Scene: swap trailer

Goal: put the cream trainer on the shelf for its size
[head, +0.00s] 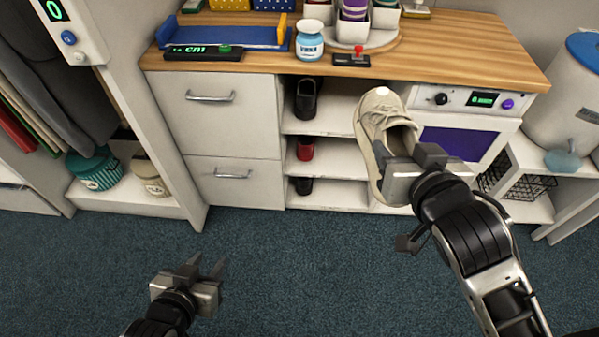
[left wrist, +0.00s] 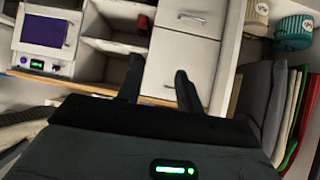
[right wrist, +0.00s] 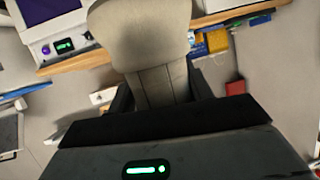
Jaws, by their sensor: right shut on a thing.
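The cream trainer (head: 375,118) is held in the air by my right gripper (head: 416,172), in front of the right side of the shelves, toe pointing up and away. It also fills the middle of the right wrist view (right wrist: 142,40), between the fingers (right wrist: 158,95). The open shelf unit (head: 330,158) under the worktop has several levels. A black shoe (head: 305,98) stands on the top level, a red shoe (head: 305,148) on the middle one and a dark shoe (head: 303,186) on the lower one. Size marks are not readable. My left gripper (head: 207,270) is open and empty above the carpet.
White drawers (head: 222,115) stand left of the shelves. A white appliance with a purple window (head: 455,142) stands right, partly behind my right arm. The carpet (head: 300,265) is clear.

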